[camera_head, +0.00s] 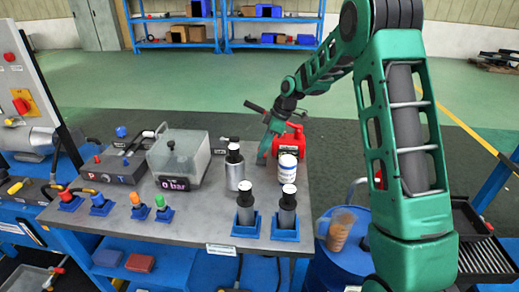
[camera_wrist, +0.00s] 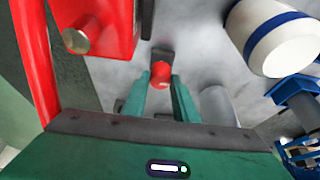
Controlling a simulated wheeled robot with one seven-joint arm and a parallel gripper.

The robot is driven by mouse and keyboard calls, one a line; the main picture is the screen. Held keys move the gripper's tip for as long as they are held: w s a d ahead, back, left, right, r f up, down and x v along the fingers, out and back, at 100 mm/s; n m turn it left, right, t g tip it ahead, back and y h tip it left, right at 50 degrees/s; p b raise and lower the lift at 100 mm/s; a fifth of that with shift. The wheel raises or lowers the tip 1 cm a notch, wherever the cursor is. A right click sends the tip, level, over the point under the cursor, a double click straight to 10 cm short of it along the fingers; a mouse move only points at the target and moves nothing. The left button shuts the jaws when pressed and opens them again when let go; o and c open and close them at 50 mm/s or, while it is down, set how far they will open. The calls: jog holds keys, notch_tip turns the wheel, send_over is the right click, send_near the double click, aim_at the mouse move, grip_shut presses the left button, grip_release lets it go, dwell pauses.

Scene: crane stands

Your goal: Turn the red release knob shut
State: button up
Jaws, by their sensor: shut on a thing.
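The red release knob (camera_wrist: 160,73) shows in the wrist view between the tips of my gripper (camera_wrist: 160,82). My two green fingers are shut on it from both sides. In the head view my gripper (camera_head: 262,157) reaches down to the grey table beside a red pump-like body (camera_head: 290,144). The knob is hidden there. The red body (camera_wrist: 105,22) also shows at the upper left of the wrist view, with a round metal plug on it.
A dark-topped cylinder (camera_head: 235,168) stands near my fingertips. A gauge box reading 0 bar (camera_head: 178,158) is farther left.

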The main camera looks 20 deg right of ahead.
jog(key=shift+w+d+r, duration=0.1)
jog(key=shift+w+d, duration=0.25)
jog(key=shift+d, duration=0.2)
jog(key=o, duration=1.1)
jog(key=shift+c, duration=0.2)
jog(key=shift+s+a, duration=0.1)
jog(key=shift+a, duration=0.05)
jog(key=v, duration=1)
jog(key=shift+r, duration=0.3)
